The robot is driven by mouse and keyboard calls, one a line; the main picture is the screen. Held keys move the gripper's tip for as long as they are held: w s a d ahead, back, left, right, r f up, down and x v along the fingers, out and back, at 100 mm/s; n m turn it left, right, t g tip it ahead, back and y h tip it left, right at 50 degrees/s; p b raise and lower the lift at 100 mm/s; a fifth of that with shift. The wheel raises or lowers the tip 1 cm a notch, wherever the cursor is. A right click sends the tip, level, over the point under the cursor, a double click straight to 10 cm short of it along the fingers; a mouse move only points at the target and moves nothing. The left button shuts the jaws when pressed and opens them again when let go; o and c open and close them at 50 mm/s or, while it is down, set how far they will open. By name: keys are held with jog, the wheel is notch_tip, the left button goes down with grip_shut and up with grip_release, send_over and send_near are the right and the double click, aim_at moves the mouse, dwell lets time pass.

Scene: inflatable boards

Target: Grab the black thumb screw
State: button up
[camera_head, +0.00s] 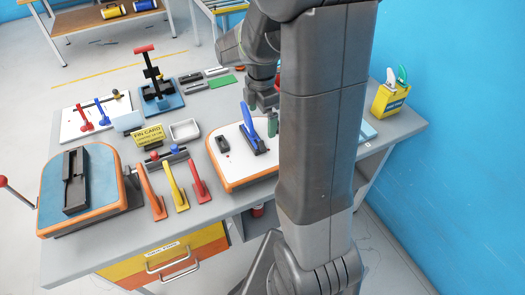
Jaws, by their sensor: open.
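No part is clearly recognisable as the black thumb screw at this size. A small dark piece (222,144) lies at the left of the white-topped, orange-edged board (232,178), but I cannot tell if it is the screw. My gripper (262,112) is open over the back of this board, pointing down, close to a blue upright lever (246,122). The space between its fingers looks empty, though the view there is small. My arm hides the board's right part and the table behind it.
A blue-topped board (98,170) with a black channel stands at left. Orange, yellow and red levers (175,188) line the front. A yellow card (148,136), a white tray (184,130) and a red-handled press (160,92) stand behind. A yellow holder (390,98) is at right.

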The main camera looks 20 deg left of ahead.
jog(key=shift+f+b, duration=1)
jog(key=shift+f, duration=0.75)
jog(key=shift+r, duration=0.1)
notch_tip(320, 180, up, 10)
jog(key=p, duration=0.6)
jog(key=b, duration=0.7)
send_over(262, 143)
notch_tip(262, 143, down, 11)
jog(key=shift+r, duration=0.1)
notch_tip(262, 143, up, 3)
jog(key=p, duration=0.3)
